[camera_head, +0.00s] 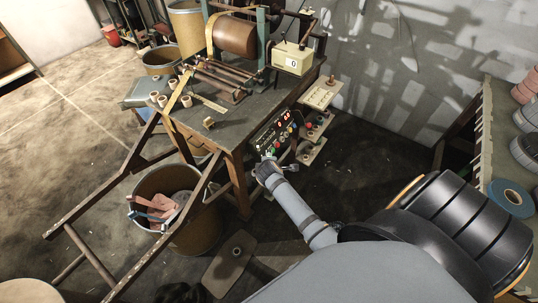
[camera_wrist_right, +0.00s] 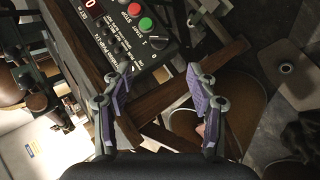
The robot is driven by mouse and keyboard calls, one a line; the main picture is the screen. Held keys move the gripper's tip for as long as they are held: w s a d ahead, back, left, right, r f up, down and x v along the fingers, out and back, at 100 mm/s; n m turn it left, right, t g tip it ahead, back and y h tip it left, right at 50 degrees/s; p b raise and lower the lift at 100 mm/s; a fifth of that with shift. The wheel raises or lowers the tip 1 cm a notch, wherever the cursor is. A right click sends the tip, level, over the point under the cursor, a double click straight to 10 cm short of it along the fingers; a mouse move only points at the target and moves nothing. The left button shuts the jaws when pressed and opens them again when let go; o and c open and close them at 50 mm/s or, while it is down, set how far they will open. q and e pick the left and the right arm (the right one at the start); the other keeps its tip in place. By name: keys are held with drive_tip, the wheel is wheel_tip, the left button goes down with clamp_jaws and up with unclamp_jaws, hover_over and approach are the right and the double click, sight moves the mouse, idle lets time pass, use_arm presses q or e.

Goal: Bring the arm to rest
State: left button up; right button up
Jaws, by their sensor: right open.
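My right arm (camera_head: 300,208) reaches in from the lower right of the head view toward the front of the workbench. My right gripper (camera_head: 268,166) is close to the control panel (camera_head: 272,133) on the bench's front edge. In the right wrist view my right gripper (camera_wrist_right: 157,79) is open and empty, its purple-padded fingers spread apart. The control panel (camera_wrist_right: 112,52) lies beyond the fingertips, with a red STOP button (camera_wrist_right: 133,9) and a green button (camera_wrist_right: 146,24). Contact with the panel cannot be made out. My left gripper is out of view.
The workbench (camera_head: 222,125) carries a winding machine with a brown roll (camera_head: 237,38) and a counter box (camera_head: 292,58) reading 0. A bin (camera_head: 180,190) with scraps stands below. Tape rolls, including a blue one (camera_head: 512,197), sit at far right. Floor at left is mostly open.

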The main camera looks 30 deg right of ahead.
idle(0.4)
drive_tip(key=s+a+f+m+g+y, duration=0.1)
drive_tip(key=s+f+m+g, duration=0.1)
drive_tip(key=s+f, duration=0.75)
drive_tip(key=s+a+f+m+g+y, duration=0.1)
drive_tip(key=s+a+f+m+y, duration=0.1)
drive_tip(key=s+f, duration=0.75)
drive_tip(key=s+f+m+g, duration=0.1)
drive_tip(key=s+f+m, duration=0.1)
drive_tip(key=s+f, duration=0.2)
drive_tip(key=s+f+m+g, duration=0.1)
drive_tip(key=s+f, duration=0.3)
drive_tip(key=s, duration=0.7)
drive_tip(key=s+f+m+g+y, duration=0.1)
drive_tip(key=s+f+m, duration=0.3)
drive_tip(key=s, duration=0.4)
drive_tip(key=shift+s+a+f, duration=0.25)
drive_tip(key=shift+f, duration=0.25)
